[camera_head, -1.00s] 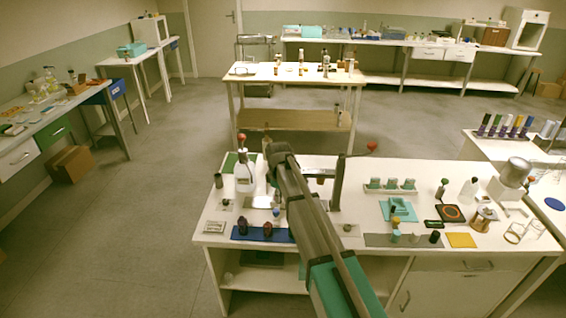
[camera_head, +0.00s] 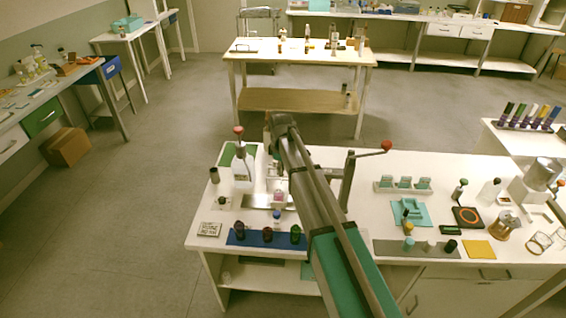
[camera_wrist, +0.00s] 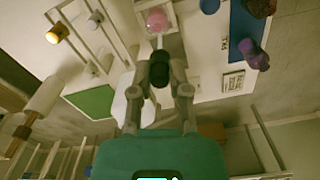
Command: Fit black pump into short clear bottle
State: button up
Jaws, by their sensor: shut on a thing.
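In the wrist view my gripper (camera_wrist: 167,52) is shut on the black pump (camera_wrist: 160,70), whose pale stem points away from the palm. A short clear bottle with pink contents (camera_wrist: 157,20) stands just beyond the stem tip; the stem overlaps its near edge in this view, and I cannot tell if they touch. In the head view the short clear bottle (camera_head: 277,196) stands on the bench left of my arm. The pump and fingers are hard to make out there beside the arm.
A white bottle with a red knob (camera_head: 241,165) stands close left. Several dark bottles stand on a blue mat (camera_head: 250,240) in front. A lever with a red ball (camera_head: 386,146) rises right of my arm. Teal pieces and a turquoise mat (camera_head: 410,213) lie farther right.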

jog(key=shift+w, duration=0.45)
jog(key=shift+d, duration=0.1)
jog(key=shift+a+f+b, duration=0.3)
jog(key=shift+a+b, duration=0.05)
jog(key=shift+a, duration=0.3)
jog(key=shift+f, duration=0.2)
jog(key=shift+f+b, duration=1.1)
jog(key=shift+b, duration=0.15)
